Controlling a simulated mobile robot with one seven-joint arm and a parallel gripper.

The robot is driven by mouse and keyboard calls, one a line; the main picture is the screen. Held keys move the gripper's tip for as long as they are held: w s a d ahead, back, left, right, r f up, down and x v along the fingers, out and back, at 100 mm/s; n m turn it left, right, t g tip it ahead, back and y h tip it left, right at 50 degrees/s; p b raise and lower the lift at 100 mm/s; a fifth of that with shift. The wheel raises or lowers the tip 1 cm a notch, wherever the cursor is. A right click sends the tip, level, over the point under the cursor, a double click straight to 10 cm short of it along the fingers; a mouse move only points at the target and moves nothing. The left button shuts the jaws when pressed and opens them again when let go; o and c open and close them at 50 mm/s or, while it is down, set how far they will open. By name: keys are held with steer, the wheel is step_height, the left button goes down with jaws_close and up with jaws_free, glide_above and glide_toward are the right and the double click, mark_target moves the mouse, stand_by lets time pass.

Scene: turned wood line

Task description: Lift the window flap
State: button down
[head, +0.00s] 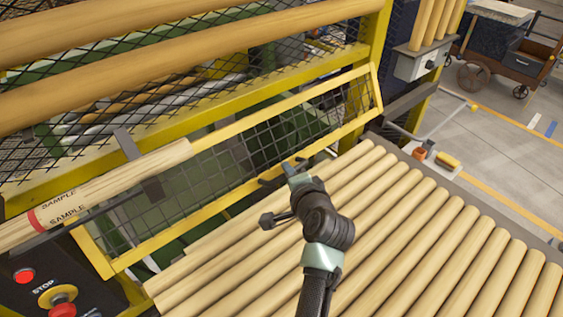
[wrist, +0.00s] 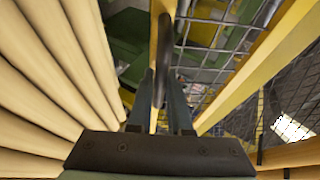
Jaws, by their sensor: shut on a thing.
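The window flap (head: 200,218) is a yellow frame filled with dark wire mesh, on the front of the yellow guard in the head view. Its lower bar stands out from the guard above the row of wooden rollers. In the wrist view its yellow bar (wrist: 155,12) runs up the middle, with a dark handle (wrist: 165,55) along it. My gripper (head: 290,169) is at the middle of the lower bar. In the wrist view my gripper (wrist: 162,90) is shut on the dark handle. The fingertips partly hide the grip.
Pale turned-wood rods (head: 390,220) lie side by side below and right of the flap. A rod marked SAMPLE (head: 110,192) lies across the flap's upper left. A stop button panel (head: 50,290) is at lower left. Open floor (head: 500,130) and a cart (head: 505,55) are at right.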

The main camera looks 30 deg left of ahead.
steer(key=r, duration=0.1)
steer(key=d+r+p, duration=0.1)
steer(key=d+r, duration=0.1)
steer(key=shift+s+p, duration=0.25)
steer(key=shift+p, duration=0.1)
steer(key=shift+r, duration=0.15)
steer(key=c, duration=0.8)
jaws_free()
steer(key=shift+c, duration=0.2)
steer(key=shift+s+d, duration=0.1)
